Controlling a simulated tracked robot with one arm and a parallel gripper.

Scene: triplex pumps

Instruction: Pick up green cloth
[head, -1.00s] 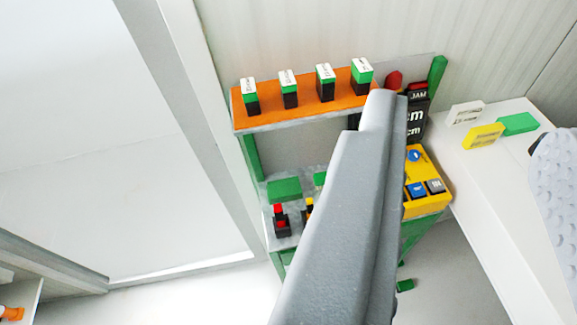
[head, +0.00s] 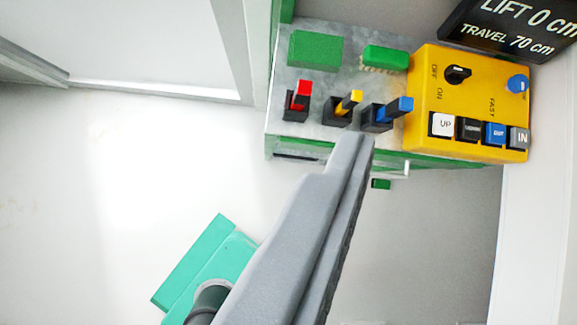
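A flat green piece (head: 315,50), which looks like the green cloth, lies at the back left of a grey metal bench top (head: 335,82). A smaller green brush (head: 385,57) with pale bristles lies to its right. My gripper (head: 354,142) reaches up from the bottom of the picture. Nothing is seen held.
Red (head: 299,98), yellow (head: 346,105) and blue (head: 388,112) handled switches stand between the gripper tip and the cloth. A yellow control box (head: 470,95) with buttons and a dark display (head: 515,30) stand to the right. A small green block (head: 381,184) shows below the bench.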

